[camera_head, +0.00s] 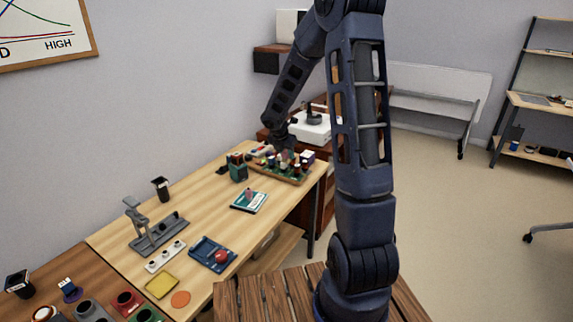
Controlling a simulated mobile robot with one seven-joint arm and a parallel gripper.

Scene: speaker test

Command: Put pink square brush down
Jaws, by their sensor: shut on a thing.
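My gripper (284,150) is at the far end of the wooden table, low over a tray (262,172) crowded with small coloured items. It is small in the picture and its fingertips are hard to make out. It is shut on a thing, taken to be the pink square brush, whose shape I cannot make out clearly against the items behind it. I cannot tell whether the held thing touches the tray.
A dark green block holder (238,168) stands left of the tray. A teal-and-white booklet (249,201), blue tray (213,254), yellow square (162,285) and grey stand (158,236) lie nearer. Bare tabletop (200,205) shows between them.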

